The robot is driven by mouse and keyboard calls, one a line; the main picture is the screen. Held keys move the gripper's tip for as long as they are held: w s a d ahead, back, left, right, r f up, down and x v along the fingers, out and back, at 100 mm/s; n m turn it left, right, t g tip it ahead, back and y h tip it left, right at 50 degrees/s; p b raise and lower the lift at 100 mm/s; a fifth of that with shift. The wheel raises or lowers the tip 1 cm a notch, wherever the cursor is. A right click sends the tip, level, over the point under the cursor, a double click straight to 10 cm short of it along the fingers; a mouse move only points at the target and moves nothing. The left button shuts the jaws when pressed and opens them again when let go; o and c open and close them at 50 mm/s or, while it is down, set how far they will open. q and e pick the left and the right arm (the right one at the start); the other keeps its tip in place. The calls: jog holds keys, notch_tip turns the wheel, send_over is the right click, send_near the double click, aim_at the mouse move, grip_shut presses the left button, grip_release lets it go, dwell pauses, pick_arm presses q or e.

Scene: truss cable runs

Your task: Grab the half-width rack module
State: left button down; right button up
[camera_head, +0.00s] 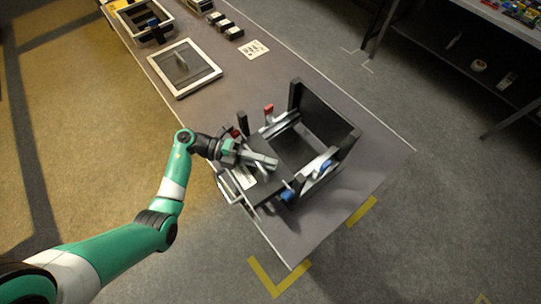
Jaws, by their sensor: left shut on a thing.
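A dark, flat module (266,188), which looks like the half-width rack module, sits at the near left side of the black rack frame (327,113), with pale metal parts along its left edge. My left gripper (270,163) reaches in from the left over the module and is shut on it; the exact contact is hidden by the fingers. The frame stands upright on the table, with blue pieces at its near posts and a red piece at its far left. My right gripper is not in view.
The grey table (365,180) has bare room right of the frame. Farther up lie a framed panel (203,83), a marker card (254,48), several small dark blocks (225,25) and an open tray (124,24). A shelf unit (455,45) stands at the right.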

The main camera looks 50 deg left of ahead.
pick_arm(q)
jog(key=s+p, duration=0.1)
jog(key=s, duration=0.3)
jog(key=s+p, duration=0.2)
jog(key=s, duration=0.2)
jog(key=s+a+p, duration=0.1)
jog(key=s+p, duration=0.1)
jog(key=s, duration=0.3)
jog(key=shift+a+r, duration=0.1)
jog(key=shift+r, duration=0.1)
jog(key=s+p, duration=0.3)
jog(key=p, duration=0.4)
jog(key=shift+s+a+f, duration=0.1)
jog(key=shift+s+f, duration=0.05)
